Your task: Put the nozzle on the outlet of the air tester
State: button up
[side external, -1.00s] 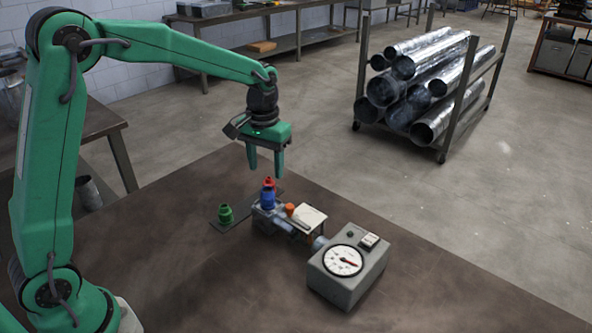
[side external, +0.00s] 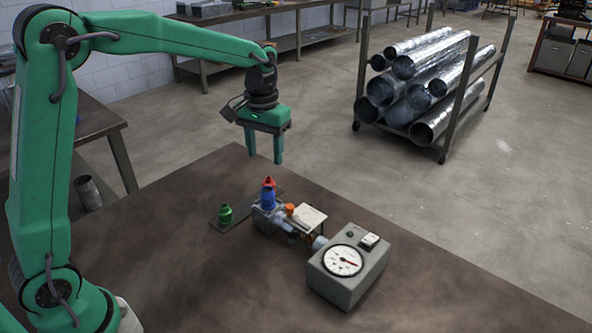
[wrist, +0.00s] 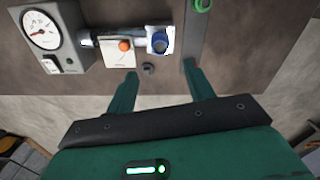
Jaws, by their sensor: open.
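A blue nozzle with a red tip (side external: 267,195) stands upright on the grey pipe fitting at the left end of the air tester (side external: 343,280) in the side view. The blue part (wrist: 160,42) shows from above in the wrist view. How fully it is seated cannot be told. The tester's dial box (wrist: 48,38) is at the upper left of the wrist view. My gripper (side external: 265,158) is open and empty, above and behind the nozzle, clear of it. Its two fingers (wrist: 160,72) point toward the fitting in the wrist view.
A green fitting (side external: 225,214) stands on a dark strip (side external: 243,207) left of the tester. An orange cap (side external: 289,209) and a pale plate (side external: 308,217) sit by the tester's pipe. The table front is clear. A rack of metal ducts (side external: 420,85) stands behind.

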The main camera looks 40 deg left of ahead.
jog(key=s+r+m+t, duration=0.1)
jog(key=s+r, duration=0.2)
jog(key=s, duration=0.3)
jog(key=s+r+t, duration=0.2)
jog(key=s+r, duration=0.2)
jog(key=s, duration=0.2)
jog(key=s+f+m+t, duration=0.1)
jog(key=s+f+t, duration=0.1)
jog(key=s, duration=0.9)
jog(key=shift+s+a+m+t, duration=0.25)
jog(key=shift+s+m+t, duration=0.05)
